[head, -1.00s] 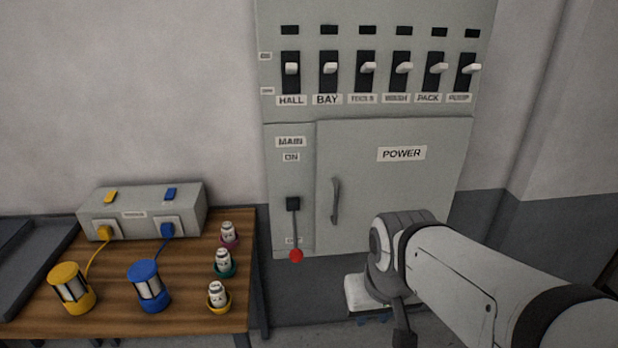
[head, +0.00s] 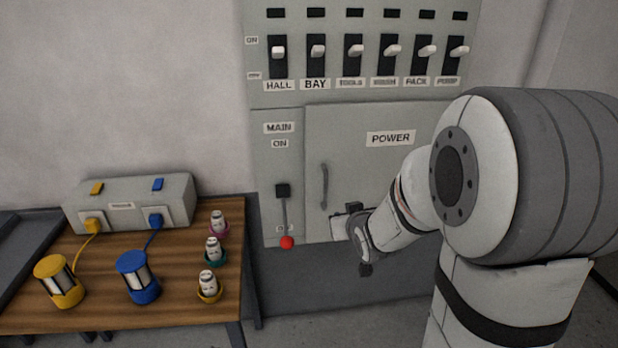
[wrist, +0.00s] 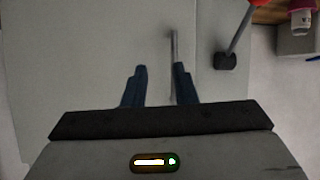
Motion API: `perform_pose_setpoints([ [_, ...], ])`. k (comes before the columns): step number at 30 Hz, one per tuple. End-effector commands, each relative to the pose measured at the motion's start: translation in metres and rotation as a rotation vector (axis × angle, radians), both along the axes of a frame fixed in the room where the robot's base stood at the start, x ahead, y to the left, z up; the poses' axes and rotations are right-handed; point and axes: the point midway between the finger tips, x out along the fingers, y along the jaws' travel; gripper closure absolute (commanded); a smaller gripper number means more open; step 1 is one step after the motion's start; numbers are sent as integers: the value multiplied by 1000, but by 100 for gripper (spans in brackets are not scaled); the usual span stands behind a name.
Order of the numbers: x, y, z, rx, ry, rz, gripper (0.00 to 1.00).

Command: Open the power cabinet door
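The grey power cabinet door (head: 385,175), labelled POWER, is shut in the head view. Its thin grey upright handle (head: 324,187) is near the door's left edge. My gripper (head: 342,222) is in front of the door, a little right of and below the handle in the picture. In the wrist view my gripper (wrist: 160,75) is open, with two dark fingers apart and nothing held. The handle (wrist: 173,50) shows there close to the right finger, toward the inner side. I cannot tell whether they touch.
Left of the door is the MAIN lever with a red knob (head: 287,242); the lever's base (wrist: 226,61) shows in the wrist view. A row of switches (head: 355,55) is above. A wooden table (head: 110,310) with lamps and a socket box stands left.

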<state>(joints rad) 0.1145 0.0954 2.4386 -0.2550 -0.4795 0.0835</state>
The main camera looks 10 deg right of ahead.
Motion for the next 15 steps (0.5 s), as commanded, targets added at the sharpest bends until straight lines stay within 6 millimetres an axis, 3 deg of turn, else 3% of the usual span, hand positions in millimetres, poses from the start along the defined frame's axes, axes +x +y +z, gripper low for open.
perform_pose_setpoints([
  [3,27,2,-12,30,-154,47,75],
  [6,40,7,-14,62,-276,86,75],
  [15,50,13,-14,129,-470,147,75],
])
